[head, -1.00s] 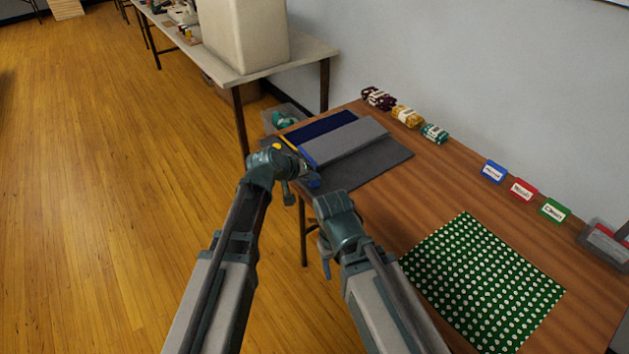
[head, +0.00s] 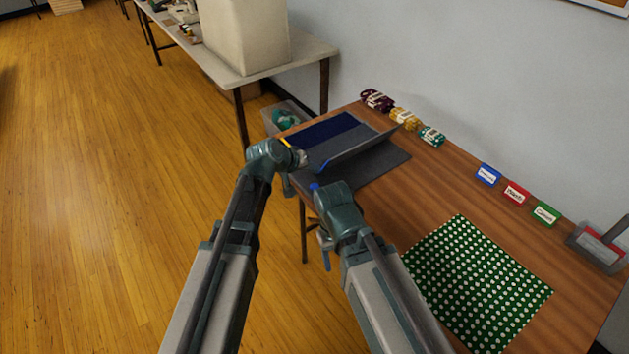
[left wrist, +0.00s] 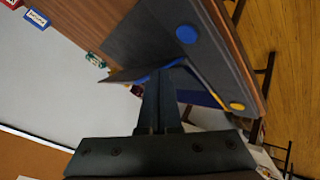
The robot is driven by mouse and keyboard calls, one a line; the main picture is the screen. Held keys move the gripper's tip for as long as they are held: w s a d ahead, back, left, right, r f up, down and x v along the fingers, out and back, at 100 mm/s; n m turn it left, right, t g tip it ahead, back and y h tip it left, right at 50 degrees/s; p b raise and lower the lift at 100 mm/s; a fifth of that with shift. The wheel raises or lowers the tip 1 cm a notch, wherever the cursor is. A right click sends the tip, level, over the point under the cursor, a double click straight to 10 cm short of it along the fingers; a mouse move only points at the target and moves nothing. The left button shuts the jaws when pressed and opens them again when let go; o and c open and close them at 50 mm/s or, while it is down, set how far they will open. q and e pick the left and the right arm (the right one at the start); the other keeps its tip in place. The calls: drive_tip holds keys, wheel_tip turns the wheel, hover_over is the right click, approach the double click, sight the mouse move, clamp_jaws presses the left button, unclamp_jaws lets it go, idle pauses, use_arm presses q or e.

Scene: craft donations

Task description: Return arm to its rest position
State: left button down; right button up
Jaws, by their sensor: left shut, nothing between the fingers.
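My left gripper (head: 301,158) is shut and empty at the near left corner of a folding board. Its closed fingers (left wrist: 160,98) also show in the left wrist view, in front of the board. The board has a navy panel (head: 328,131) lying flat and a grey panel (head: 360,149) standing tilted up, with blue on its near edge. In the wrist view, a blue disc (left wrist: 187,34) and a yellow disc (left wrist: 237,106) show on the dark grey surface. My right arm's wrist (head: 340,208) is beside the table's near left edge; its fingertips are hard to make out.
A green dotted cloth (head: 478,285) lies flat on the table (head: 425,200). Burgundy (head: 376,100), yellow (head: 404,119) and teal (head: 431,136) bundles sit along the back, with blue, red and green cards. A grey tray (head: 598,248) is at right. The wooden floor at left is open.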

use_arm(q)
drive_tip(key=shift+r, duration=0.2)
idle(0.3)
drive_tip(key=s+a+r+m+g+y+p, duration=0.1)
drive_tip(key=s+a+m+g+y+p, duration=0.1)
drive_tip(key=s, duration=1.1)
drive_tip(key=s+a+r+m+g+y+p, duration=0.1)
drive_tip(key=s+g+y+p, duration=0.4)
drive_tip(key=s, duration=0.7)
drive_tip(key=shift+s+a+m+y+p, duration=0.35)
drive_tip(key=shift+a+m+p, duration=0.4)
drive_tip(key=shift+a, duration=0.5)
